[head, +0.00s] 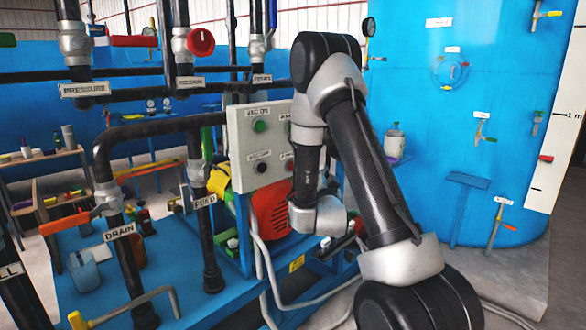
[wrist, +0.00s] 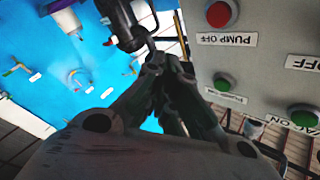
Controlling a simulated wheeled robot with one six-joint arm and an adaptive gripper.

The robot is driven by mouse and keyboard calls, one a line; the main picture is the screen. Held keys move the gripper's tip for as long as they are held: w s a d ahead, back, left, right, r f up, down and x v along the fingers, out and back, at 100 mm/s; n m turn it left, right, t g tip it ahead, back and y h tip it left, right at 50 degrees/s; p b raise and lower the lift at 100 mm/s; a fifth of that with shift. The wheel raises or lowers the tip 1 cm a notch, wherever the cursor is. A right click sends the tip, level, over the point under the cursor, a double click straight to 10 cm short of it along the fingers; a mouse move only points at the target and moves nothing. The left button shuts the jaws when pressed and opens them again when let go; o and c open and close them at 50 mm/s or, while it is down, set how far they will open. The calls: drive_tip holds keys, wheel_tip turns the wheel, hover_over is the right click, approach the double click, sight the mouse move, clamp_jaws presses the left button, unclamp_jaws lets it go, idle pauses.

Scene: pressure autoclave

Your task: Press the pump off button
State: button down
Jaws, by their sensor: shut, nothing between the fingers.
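In the wrist view the red pump off button (wrist: 220,14) sits on the grey control box (wrist: 265,70) at the top right, with its PUMP OFF label (wrist: 227,39) beneath it. My gripper (wrist: 157,58) is shut and empty. Its fingertips appear left of the button and apart from it in the picture; their depth to the panel is hard to judge. In the head view the control box (head: 237,150) stands at the centre, and my arm covers its right part.
A green button (wrist: 223,84) and another green button (wrist: 303,116) sit lower on the box in the wrist view. A dark pipe fitting (wrist: 125,25) shows beyond my fingertips. In the head view, valve pipes stand left of the box and a blue tank (head: 460,90) stands right.

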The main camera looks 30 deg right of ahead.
drive_tip(key=w+a, duration=0.3)
drive_tip(key=w, duration=0.5)
drive_tip(key=shift+w, duration=0.25)
idle(1.4)
drive_tip(key=shift+w+a, duration=0.15)
drive_tip(key=shift+w, duration=0.1)
drive_tip(key=shift+w+a, duration=0.15)
drive_tip(key=shift+w, duration=0.3)
idle(0.6)
drive_tip(key=shift+s, duration=0.15)
drive_tip(key=shift+s+d, duration=0.3)
drive_tip(key=shift+s, duration=0.4)
drive_tip(key=shift+s+d, duration=0.3)
drive_tip(key=shift+s, duration=0.5)
drive_tip(key=shift+s+d, duration=0.25)
drive_tip(key=shift+s, duration=0.5)
drive_tip(key=shift+s+d, duration=0.3)
drive_tip(key=shift+s, duration=0.5)
